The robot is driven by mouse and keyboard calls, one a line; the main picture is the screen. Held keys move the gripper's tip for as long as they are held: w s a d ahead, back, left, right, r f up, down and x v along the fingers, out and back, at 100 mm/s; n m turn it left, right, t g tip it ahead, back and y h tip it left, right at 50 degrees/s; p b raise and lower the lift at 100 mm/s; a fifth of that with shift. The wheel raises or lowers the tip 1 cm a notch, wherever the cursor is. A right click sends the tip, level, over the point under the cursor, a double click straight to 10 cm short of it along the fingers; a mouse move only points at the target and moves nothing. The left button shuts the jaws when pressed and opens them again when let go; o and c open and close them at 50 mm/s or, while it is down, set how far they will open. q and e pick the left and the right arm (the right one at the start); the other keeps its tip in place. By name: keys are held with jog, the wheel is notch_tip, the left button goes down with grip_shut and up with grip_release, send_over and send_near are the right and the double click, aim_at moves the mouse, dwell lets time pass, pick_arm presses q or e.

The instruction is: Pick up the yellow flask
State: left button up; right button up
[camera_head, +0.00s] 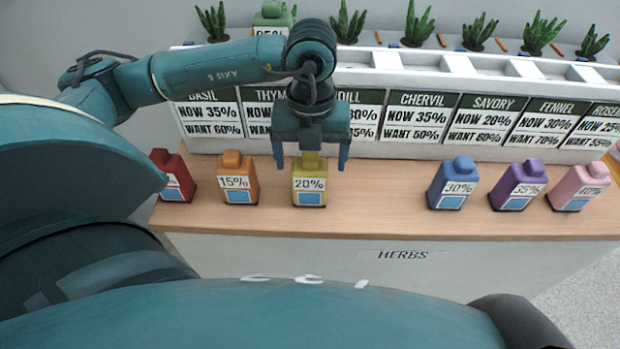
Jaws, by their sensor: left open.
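The yellow flask (309,184) stands upright on the wooden counter, with a "20%" label and a blue patch on its front. My left gripper (311,162) points down right over it, with its two fingers spread to the left and right of the flask's cap. The gripper is open. The cap is partly hidden by the gripper, and I cannot tell whether the fingers touch it. My right gripper is not in view.
An orange flask (237,180) and a red flask (176,178) stand to the left. Blue (452,184), purple (518,186) and pink (579,187) flasks stand to the right. A planter with herb signs (415,118) rises behind. A green flask (272,17) sits up there.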

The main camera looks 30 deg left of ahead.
pick_arm(q)
jog(key=shift+s+f+p, duration=0.2)
jog(key=shift+f+p, duration=0.15)
jog(key=shift+f, duration=2.35)
jog(key=shift+c, duration=0.6)
jog(key=c, duration=1.1)
